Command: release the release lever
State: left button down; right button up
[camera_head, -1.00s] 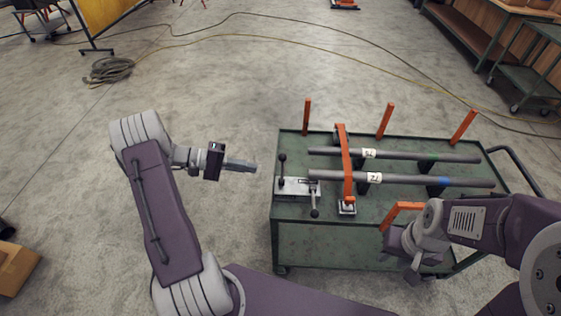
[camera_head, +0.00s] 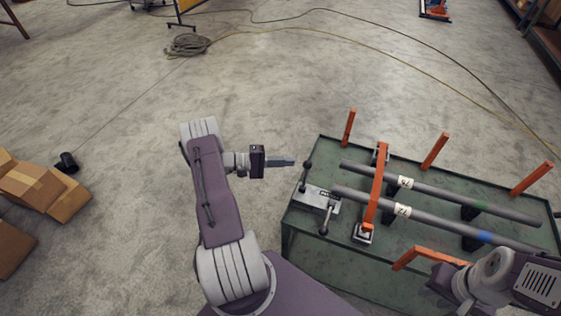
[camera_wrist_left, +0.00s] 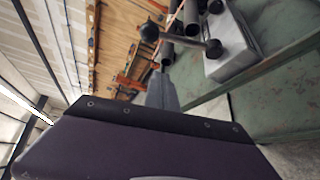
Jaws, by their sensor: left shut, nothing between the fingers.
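A grey metal block (camera_head: 315,201) sits on the left end of the green cart (camera_head: 300,246). Two levers with black knobs rise from it: the far lever (camera_head: 304,177) and the near lever (camera_head: 327,217). I cannot tell which is the release lever. My left gripper (camera_head: 293,162) is shut and empty, just left of the far lever's knob, apart from it in the picture. The left wrist view shows the shut fingers (camera_wrist_left: 162,92) below the knobs, with the block (camera_wrist_left: 230,45) at upper right. My right gripper (camera_head: 447,284) is low at the right; its fingers are unclear.
Two grey pipes (camera_head: 450,222) lie across the cart under an orange clamp bar (camera_head: 375,190). Orange posts (camera_head: 434,151) stand along the cart's far edge. Cardboard boxes (camera_head: 32,184) lie at far left. The floor left of the cart is clear.

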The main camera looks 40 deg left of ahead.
aim_at(305, 175)
pick_arm(q)
jog(key=d+p, duration=0.2)
jog(key=d, duration=0.3)
jog(key=shift+s+r, duration=0.1)
jog(key=shift+r, duration=0.05)
dwell(0.3)
